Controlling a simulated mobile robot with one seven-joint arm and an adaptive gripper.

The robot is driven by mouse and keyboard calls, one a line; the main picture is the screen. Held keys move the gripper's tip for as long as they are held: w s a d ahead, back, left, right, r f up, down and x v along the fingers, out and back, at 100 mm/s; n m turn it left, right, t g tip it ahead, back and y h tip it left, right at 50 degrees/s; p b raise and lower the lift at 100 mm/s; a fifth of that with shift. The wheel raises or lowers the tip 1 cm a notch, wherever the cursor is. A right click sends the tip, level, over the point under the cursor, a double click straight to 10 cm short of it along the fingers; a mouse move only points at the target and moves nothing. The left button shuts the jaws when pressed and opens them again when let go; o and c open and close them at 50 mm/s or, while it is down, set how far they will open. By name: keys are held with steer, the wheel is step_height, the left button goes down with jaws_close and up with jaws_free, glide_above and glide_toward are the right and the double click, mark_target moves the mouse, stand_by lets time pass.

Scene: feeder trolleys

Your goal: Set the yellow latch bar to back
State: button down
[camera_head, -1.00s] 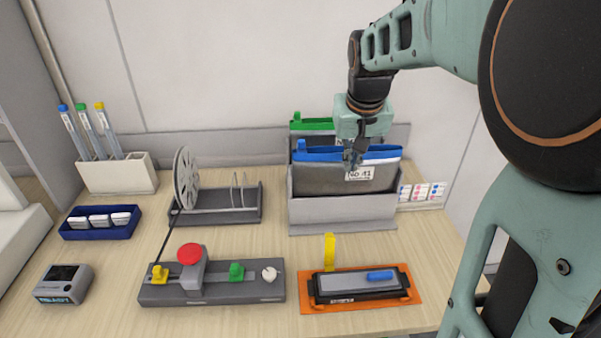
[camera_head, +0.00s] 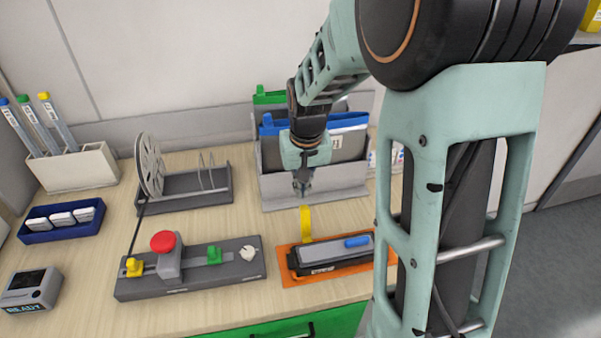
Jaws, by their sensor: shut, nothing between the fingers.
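The yellow latch bar (camera_head: 306,222) stands upright at the back left of the orange base (camera_head: 290,280), which carries a black and grey block with a blue piece (camera_head: 357,241) on top. My gripper (camera_head: 302,190) points down with its fingers shut and empty. In the picture its fingertips are just above the top of the yellow bar. I cannot tell whether they touch it. The gripper also overlaps the front of the grey file holder behind it.
The file holder (camera_head: 315,193) with blue and green folders stands close behind. Left is a grey panel (camera_head: 190,280) with a red button, yellow and green sliders and a white knob. A reel stand (camera_head: 200,205) is behind it. Bare table lies between the reel stand and panel.

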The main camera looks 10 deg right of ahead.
mark_target(306, 206)
steer(key=shift+s+r, duration=0.2)
steer(key=shift+s, duration=0.55)
steer(key=shift+s+r, duration=0.2)
steer(key=shift+s, duration=0.5)
steer(key=shift+s+r, duration=0.2)
steer(key=shift+s, duration=0.3)
steer(key=shift+s+r, duration=0.15)
steer(key=shift+s, duration=0.35)
steer(key=shift+w, duration=0.1)
